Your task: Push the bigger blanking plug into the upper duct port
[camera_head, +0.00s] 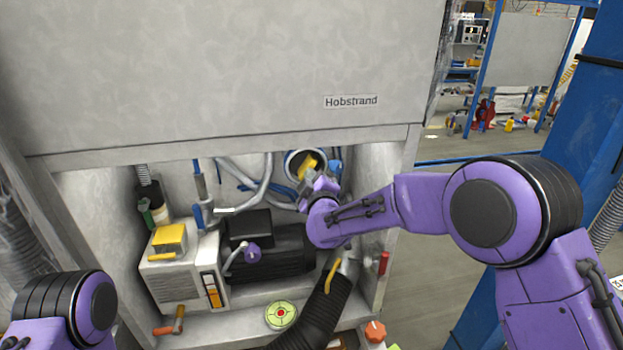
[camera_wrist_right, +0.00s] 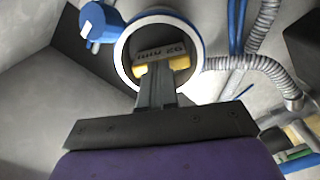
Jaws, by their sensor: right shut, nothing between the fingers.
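The round duct port (camera_head: 290,158) has a pale ring with a blue rim and sits at the back of the open cabinet bay. In the right wrist view its ring (camera_wrist_right: 122,52) surrounds a yellow and grey piece (camera_wrist_right: 180,62) with printed letters, which looks like the blanking plug. Yellow also shows inside the ring in the head view (camera_head: 308,162). How deep the piece sits is hard to tell. My right gripper (camera_wrist_right: 155,72) is shut, with its fingertips at the face of this piece. In the head view the right gripper (camera_head: 314,176) partly hides the port. My left gripper is out of view.
A blue fitting (camera_wrist_right: 97,22) and grey corrugated hose (camera_wrist_right: 270,70) flank the port. Below are a dark motor (camera_head: 275,250), a white box with a yellow top (camera_head: 168,240), and a black hose (camera_head: 325,305). The cabinet's upper panel (camera_head: 220,80) overhangs the bay.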

